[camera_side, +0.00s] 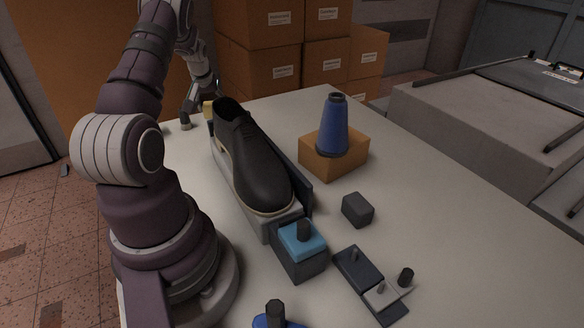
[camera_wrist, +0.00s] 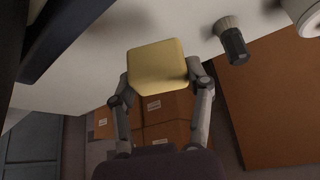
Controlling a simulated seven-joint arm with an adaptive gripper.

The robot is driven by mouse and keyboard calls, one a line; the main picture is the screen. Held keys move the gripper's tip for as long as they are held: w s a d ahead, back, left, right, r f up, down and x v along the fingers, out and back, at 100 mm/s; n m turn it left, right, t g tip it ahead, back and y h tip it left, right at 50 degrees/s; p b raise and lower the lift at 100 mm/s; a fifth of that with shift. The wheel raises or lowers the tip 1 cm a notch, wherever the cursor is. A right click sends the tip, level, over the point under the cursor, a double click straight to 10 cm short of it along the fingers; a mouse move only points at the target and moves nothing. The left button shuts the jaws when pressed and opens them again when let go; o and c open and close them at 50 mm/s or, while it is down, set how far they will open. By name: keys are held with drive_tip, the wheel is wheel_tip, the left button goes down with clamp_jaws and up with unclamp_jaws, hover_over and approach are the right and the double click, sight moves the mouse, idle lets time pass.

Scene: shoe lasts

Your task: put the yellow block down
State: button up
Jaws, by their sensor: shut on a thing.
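The yellow block (camera_wrist: 158,66) sits between the two fingers of my gripper (camera_wrist: 161,84) in the wrist view, one finger at each side. My gripper is shut on it. In the side view the block (camera_side: 208,107) is a small yellow patch at the far left part of the table, just behind the heel of the black shoe (camera_side: 250,160). My gripper (camera_side: 205,100) is above and around it there. The shoe hides much of the block's lower part, so I cannot tell whether it touches the table.
A small dark-handled brush-like item (camera_wrist: 231,42) stands near the block. The shoe rests on a grey holder (camera_side: 237,188). A blue cone (camera_side: 333,125) stands on an orange-brown block (camera_side: 348,156). A dark cube (camera_side: 357,210) lies farther right. The table (camera_side: 450,235) is clear at right.

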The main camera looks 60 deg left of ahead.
wheel_tip(320, 180, down, 6)
drive_tip(key=shift+f, duration=0.1)
drive_tip(key=o, duration=1.2)
drive_tip(key=shift+f, duration=0.1)
drive_tip(key=shift+d+r, duration=0.2)
drive_tip(key=shift+r, duration=0.35)
drive_tip(key=v, duration=1.1)
drive_tip(key=shift+s+d, duration=0.1)
